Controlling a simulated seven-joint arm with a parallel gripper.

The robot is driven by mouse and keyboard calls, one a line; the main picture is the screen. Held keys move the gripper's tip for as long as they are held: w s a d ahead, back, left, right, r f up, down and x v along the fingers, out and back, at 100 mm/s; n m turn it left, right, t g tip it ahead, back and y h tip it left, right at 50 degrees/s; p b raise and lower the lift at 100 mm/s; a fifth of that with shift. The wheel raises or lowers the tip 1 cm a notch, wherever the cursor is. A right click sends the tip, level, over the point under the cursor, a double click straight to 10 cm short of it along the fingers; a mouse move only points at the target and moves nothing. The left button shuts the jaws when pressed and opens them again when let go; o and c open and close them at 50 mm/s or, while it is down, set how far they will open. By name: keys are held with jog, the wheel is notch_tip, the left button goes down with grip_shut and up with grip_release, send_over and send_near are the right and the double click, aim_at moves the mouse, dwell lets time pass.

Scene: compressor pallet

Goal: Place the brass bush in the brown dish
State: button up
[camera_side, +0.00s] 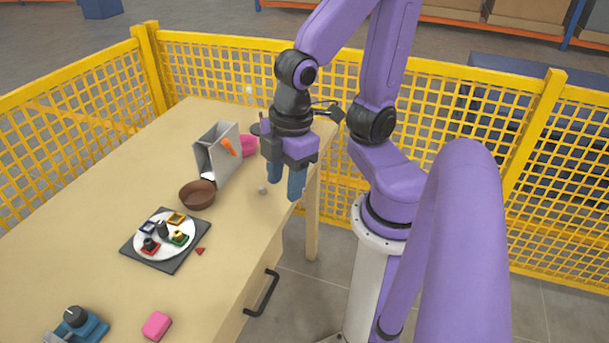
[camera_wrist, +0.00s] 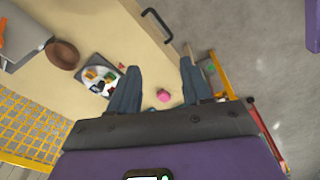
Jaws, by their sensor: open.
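The brown dish (camera_side: 197,196) sits on the table with no contents that I can make out; it also shows at the upper left of the wrist view (camera_wrist: 62,53). A small brass-yellow piece, seemingly the brass bush (camera_side: 179,235), stands at a green square on the round white plate (camera_side: 163,252). It is too small to tell for sure. My gripper (camera_side: 286,190) is open and empty, pointing down near the table's right edge, right of the dish and apart from it. Its two blue fingers are spread in the wrist view (camera_wrist: 160,66).
The plate lies on a dark mat (camera_side: 136,250) with other small coloured pieces. A grey upright bin (camera_side: 217,155) stands behind the dish. A small grey ball (camera_side: 262,190) lies near my fingers. A pink block (camera_side: 157,326) and blue fixture (camera_side: 80,325) are in front. Yellow fencing (camera_side: 222,70) encloses the table.

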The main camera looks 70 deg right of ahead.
jog(key=s, duration=0.2)
jog(key=s+d, duration=0.1)
jog(key=shift+s+r+g, duration=0.2)
jog(key=shift+r+g, duration=0.05)
jog(key=shift+g, duration=0.15)
jog(key=shift+c, duration=1)
jog(key=shift+w, duration=0.1)
jog(key=n, duration=0.3)
send_over(177, 232)
notch_tip(177, 232, down, 4)
jog(key=shift+h, duration=0.3)
notch_tip(177, 232, down, 12)
jog(key=shift+a+r, duration=0.1)
jog(key=shift+a, duration=0.05)
jog(key=shift+f, duration=2.65)
